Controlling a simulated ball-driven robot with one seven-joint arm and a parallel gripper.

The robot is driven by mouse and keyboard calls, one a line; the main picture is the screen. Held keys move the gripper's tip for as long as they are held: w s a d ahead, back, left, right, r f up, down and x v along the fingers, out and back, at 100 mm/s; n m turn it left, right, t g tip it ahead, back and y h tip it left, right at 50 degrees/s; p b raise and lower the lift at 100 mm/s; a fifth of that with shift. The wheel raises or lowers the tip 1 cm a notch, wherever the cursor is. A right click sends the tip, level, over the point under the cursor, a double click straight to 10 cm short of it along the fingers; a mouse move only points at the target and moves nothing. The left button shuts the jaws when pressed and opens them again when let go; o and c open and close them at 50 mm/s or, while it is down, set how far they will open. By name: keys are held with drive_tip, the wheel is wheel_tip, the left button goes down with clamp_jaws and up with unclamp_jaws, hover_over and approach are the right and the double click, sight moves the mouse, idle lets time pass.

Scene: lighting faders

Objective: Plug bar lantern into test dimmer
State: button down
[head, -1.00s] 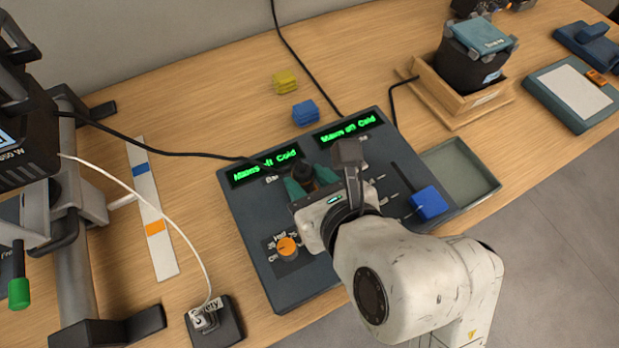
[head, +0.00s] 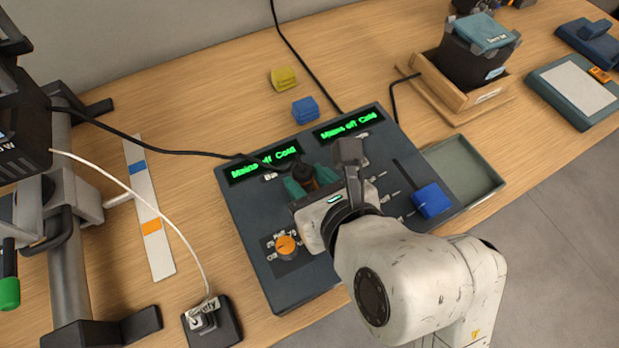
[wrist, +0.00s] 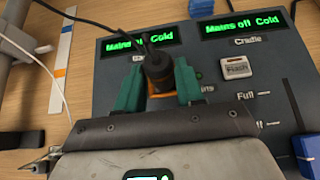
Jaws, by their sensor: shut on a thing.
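The test dimmer (head: 262,216) is a dark panel on the bench with two green displays, both reading "Mains off Cold". My gripper (head: 308,184) is over its upper left part, below the left display (head: 265,164). Its green fingers are shut on a black plug (wrist: 158,68) with a cable leaving its top; the plug also shows in the head view (head: 303,172). An orange edge shows below the plug between the fingers. Whether the plug is seated in a socket cannot be told. The bar lantern (head: 22,135) is a dark housing at the left edge, partly out of frame.
An orange knob (head: 286,245) and a blue fader cap (head: 431,201) stand on the panel. The plug's black cable (head: 150,147) runs left to the lantern. A white cable (head: 180,235) drops to a "Safety" socket block (head: 212,324). A wooden cradle (head: 460,95) holds another lantern.

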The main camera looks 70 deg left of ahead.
drive_tip(key=shift+f+b, duration=0.55)
idle(1.0)
drive_tip(key=c, duration=0.6)
unclamp_jaws()
drive_tip(key=shift+r, duration=0.15)
drive_tip(key=b+v, duration=0.1)
drive_tip(key=v, duration=1)
drive_tip(key=shift+a, duration=0.1)
